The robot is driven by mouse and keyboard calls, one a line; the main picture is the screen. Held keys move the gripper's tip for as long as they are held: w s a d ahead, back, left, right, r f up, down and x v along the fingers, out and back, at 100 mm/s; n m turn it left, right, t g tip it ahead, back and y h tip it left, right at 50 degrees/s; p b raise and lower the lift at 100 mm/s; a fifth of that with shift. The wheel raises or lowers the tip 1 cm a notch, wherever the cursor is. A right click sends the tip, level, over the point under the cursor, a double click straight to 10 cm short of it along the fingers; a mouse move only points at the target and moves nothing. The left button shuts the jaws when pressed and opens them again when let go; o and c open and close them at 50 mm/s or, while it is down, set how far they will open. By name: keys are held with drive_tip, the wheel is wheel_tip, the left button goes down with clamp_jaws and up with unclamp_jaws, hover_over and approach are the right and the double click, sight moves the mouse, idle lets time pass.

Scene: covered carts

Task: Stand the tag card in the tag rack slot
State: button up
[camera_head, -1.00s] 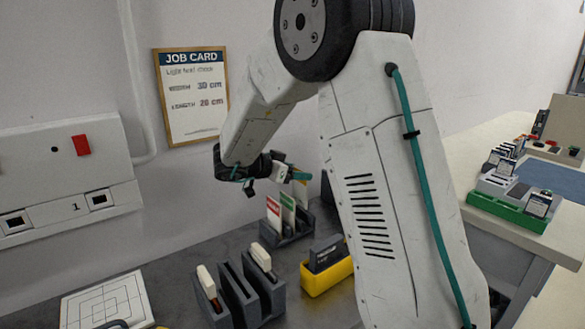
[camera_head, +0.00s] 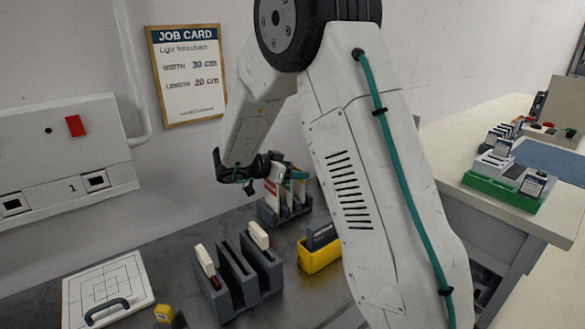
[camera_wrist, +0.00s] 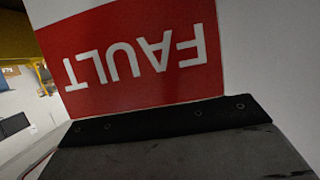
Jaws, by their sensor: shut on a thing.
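The tag card, white with a red band reading FAULT, fills much of the wrist view (camera_wrist: 140,60), upside down there. A dark finger of my gripper (camera_wrist: 165,135) lies against its red band; the other finger is hidden. In the head view my gripper (camera_head: 278,172) is low at the dark tag rack (camera_head: 268,217), shut on the card. The red and white card (camera_head: 271,190) shows just below the gripper, with other pale cards beside it in the rack. The gripper partly covers them, so I cannot tell whether the held card touches its slot.
A dark slotted holder (camera_head: 240,285) with white-topped pieces stands in front. A yellow box (camera_head: 320,258) with a dark block is to the right. A white board (camera_head: 105,290) with a handle lies left. A wall with a job card (camera_head: 187,75) is behind.

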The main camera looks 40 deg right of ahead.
drive_tip(key=o, duration=1.3)
drive_tip(key=v, duration=0.7)
drive_tip(key=shift+a+r, duration=0.15)
drive_tip(key=shift+a, duration=0.25)
